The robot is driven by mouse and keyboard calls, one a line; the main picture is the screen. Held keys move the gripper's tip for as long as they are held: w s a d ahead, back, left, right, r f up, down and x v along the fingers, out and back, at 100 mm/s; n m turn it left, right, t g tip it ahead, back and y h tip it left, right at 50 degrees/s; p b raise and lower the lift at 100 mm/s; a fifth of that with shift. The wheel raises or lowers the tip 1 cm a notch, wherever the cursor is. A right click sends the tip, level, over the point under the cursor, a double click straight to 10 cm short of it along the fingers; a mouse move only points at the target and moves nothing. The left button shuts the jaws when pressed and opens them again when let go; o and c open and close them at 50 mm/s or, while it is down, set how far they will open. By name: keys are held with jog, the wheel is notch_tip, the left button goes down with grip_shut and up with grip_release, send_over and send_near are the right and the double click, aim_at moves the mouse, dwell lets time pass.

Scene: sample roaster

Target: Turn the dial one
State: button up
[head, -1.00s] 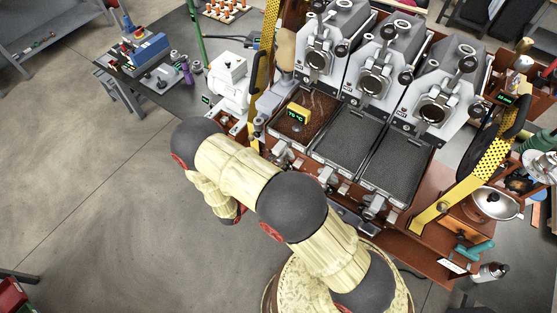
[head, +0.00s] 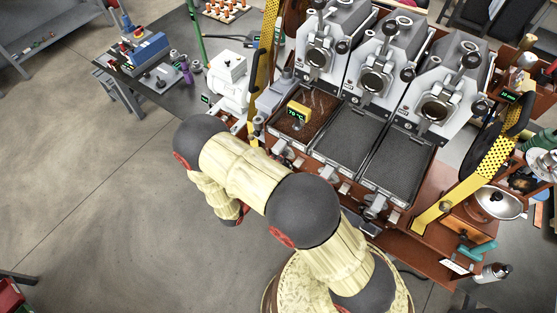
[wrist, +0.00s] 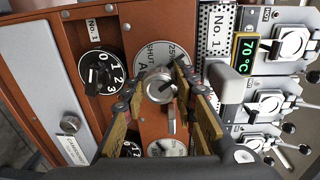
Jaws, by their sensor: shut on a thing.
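A black dial (wrist: 103,72) numbered 0 to 3, with a "No. 1" label (wrist: 94,26) above, is apart from the fingers at the left. In the head view my gripper is hidden.
A green "70 °C" display (wrist: 245,54) is right of the knob; it also shows in the head view (head: 297,110). Grey roasters (head: 375,80) stand behind dark trays (head: 350,140). Open floor (head: 90,200) lies at left.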

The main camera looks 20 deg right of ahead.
jog(key=m+b, duration=0.1)
jog(key=m, duration=0.3)
jog(key=shift+f+t, duration=0.15)
jog(key=shift+t, duration=0.15)
jog(key=m+b, duration=0.1)
jog(key=m, duration=0.2)
jog(key=shift+m+b, duration=0.4)
jog(key=m+b, duration=0.2)
jog(key=m, duration=0.2)
jog(key=shift+f+t, duration=0.1)
jog(key=shift+t, duration=0.2)
jog(key=m+b, duration=0.2)
jog(key=m, duration=0.1)
jog(key=shift+m, duration=0.4)
jog(key=m+b, duration=0.3)
jog(key=m, duration=0.1)
jog(key=shift+t, duration=0.3)
jog(key=m+b, duration=0.2)
jog(key=m, duration=0.2)
jog(key=shift+b, duration=0.35)
jog(key=m+b, duration=0.3)
jog(key=m, duration=0.1)
jog(key=shift+m, duration=0.3)
jog(key=shift+m+h+b, duration=0.3)
jog(key=shift+m+b, duration=1)
